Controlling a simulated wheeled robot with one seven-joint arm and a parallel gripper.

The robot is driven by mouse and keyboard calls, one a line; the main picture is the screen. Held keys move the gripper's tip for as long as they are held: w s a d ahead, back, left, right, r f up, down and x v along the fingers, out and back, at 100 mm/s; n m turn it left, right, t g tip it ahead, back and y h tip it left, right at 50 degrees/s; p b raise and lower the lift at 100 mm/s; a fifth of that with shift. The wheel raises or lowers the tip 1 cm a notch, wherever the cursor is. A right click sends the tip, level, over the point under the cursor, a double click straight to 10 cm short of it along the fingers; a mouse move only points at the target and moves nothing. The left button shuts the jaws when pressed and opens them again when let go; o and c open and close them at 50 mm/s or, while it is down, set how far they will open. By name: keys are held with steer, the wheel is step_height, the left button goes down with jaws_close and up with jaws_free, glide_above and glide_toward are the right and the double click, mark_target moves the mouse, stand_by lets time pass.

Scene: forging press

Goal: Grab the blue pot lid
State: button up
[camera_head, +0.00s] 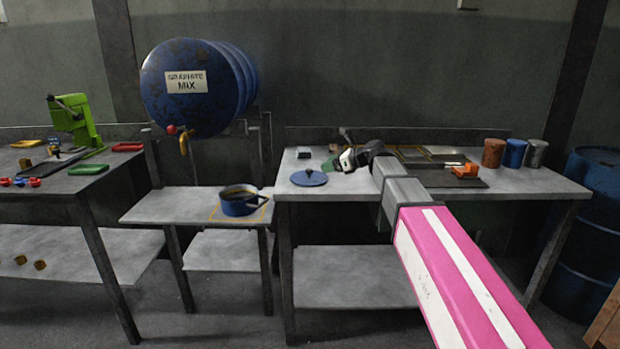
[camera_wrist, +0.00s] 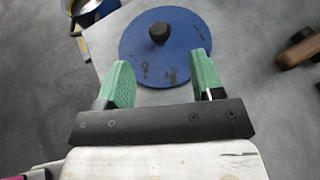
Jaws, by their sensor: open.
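The blue pot lid (camera_head: 309,178) is a flat disc with a dark knob, lying on the right-hand table near its left edge. In the wrist view the lid (camera_wrist: 150,55) lies just ahead of my gripper (camera_wrist: 160,75), with its knob (camera_wrist: 159,32) beyond the fingertips. The two green fingers are apart with nothing held between them. They overlap the lid's near part in the picture; I cannot tell their height above it. In the head view my gripper (camera_head: 345,158) is right of the lid. The blue pot (camera_head: 240,204) stands on the lower table to the left.
A dark brown-handled object (camera_wrist: 298,50) lies right of the lid. A small grey-green block (camera_head: 304,153) sits behind the lid. An orange tool (camera_head: 465,170) and several cans (camera_head: 515,153) stand farther right. The tabletop (camera_head: 350,187) in front is clear.

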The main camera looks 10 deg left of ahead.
mark_target(311, 169)
steer(key=x, duration=0.9)
steer(key=shift+a+f, duration=0.1)
steer(key=shift+f, duration=0.1)
steer(key=shift+s, duration=0.1)
steer(key=c, duration=1.1)
